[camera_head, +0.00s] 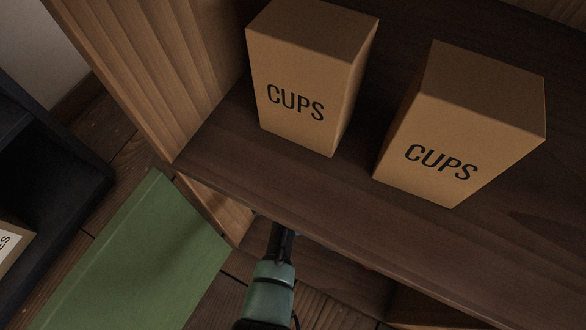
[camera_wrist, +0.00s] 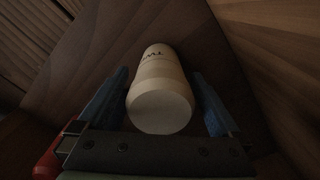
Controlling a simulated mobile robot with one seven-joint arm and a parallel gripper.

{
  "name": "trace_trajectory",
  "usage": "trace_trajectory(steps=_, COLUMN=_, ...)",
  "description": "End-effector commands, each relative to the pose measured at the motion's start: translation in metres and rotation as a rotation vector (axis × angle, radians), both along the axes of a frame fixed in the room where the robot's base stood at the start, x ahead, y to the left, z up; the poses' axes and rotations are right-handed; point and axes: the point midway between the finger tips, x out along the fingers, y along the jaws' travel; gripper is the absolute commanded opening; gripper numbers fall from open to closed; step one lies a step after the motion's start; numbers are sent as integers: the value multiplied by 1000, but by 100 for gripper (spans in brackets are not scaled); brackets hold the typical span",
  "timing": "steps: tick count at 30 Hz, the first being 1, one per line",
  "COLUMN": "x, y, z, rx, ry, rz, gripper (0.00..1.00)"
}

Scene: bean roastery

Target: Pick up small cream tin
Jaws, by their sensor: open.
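The cream tin (camera_wrist: 160,92) shows in the wrist view as a pale cylinder with dark lettering on its far part. It lies between the two fingers of my open gripper (camera_wrist: 160,105), with a finger on each side and a narrow gap at each side. I cannot tell whether either finger touches it. In the head view the tin is hidden below the upper shelf board, and only part of my arm (camera_head: 270,290) shows, reaching under that board; the fingers are hidden there.
Two brown boxes marked CUPS, a left one (camera_head: 305,75) and a right one (camera_head: 465,125), stand on the dark upper shelf board (camera_head: 330,190). A wooden side wall (camera_head: 165,75) bounds it on the left. A green panel (camera_head: 140,260) lies at the lower left.

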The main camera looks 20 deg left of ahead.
Motion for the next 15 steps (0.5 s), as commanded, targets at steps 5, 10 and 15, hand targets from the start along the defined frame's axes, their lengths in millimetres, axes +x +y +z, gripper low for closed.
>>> trace_trajectory(steps=5, x=0, y=0, z=1, rx=1, ry=-1, rz=0, gripper=100)
trace_trajectory(steps=10, x=0, y=0, z=1, rx=1, ry=-1, rz=0, gripper=75)
trace_trajectory(steps=15, x=0, y=0, z=1, rx=1, ry=-1, rz=0, gripper=44)
